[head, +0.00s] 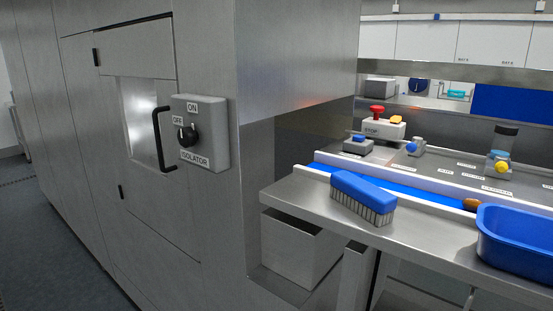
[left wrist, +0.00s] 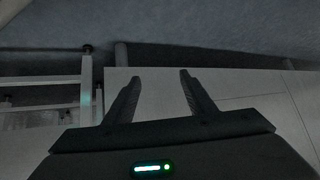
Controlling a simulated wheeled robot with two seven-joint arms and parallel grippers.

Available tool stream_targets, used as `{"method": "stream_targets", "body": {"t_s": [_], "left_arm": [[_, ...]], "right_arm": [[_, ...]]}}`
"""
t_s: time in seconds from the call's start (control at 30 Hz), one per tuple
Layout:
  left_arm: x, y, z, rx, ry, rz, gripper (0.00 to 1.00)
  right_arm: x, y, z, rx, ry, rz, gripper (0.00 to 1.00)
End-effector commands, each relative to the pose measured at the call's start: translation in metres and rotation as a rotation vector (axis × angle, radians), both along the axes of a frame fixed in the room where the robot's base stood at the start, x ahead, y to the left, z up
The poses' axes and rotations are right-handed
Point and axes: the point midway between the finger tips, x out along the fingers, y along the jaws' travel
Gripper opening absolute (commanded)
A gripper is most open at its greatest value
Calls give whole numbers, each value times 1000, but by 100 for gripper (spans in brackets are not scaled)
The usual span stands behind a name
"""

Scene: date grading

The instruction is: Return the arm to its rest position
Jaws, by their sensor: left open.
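My left gripper (left wrist: 160,78) shows in the left wrist view with its two dark fingers apart and nothing between them. Beyond the fingers are a pale flat panel and a grey floor. The head view shows neither of my arms nor grippers, so my right gripper is hidden from both views. In the head view a grey isolator box (head: 203,135) with a black rotary knob (head: 187,136) is mounted on the steel cabinet (head: 215,210); its labels read ON, OFF and ISOLATOR.
A steel ledge (head: 300,197) at the right holds a blue brush (head: 362,192) and a blue tub (head: 515,240). Open floor (head: 50,240) lies at the left.

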Motion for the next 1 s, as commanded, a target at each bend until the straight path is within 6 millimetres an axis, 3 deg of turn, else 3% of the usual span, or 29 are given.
{"method": "stream_targets", "body": {"t_s": [0.03,0.1,0.3,1.0], "left_arm": [[-21,-18,-13,-16,35,6,50],[-43,-36,-26,-32,72,10,50],[-80,-68,-44,-59,132,17,50],[-85,-72,-46,-62,140,17,50]], "right_arm": [[0,0,0,0,0,0,0],[0,0,0,0,0,0,0],[0,0,0,0,0,0,0],[0,0,0,0,1,0,0]]}}
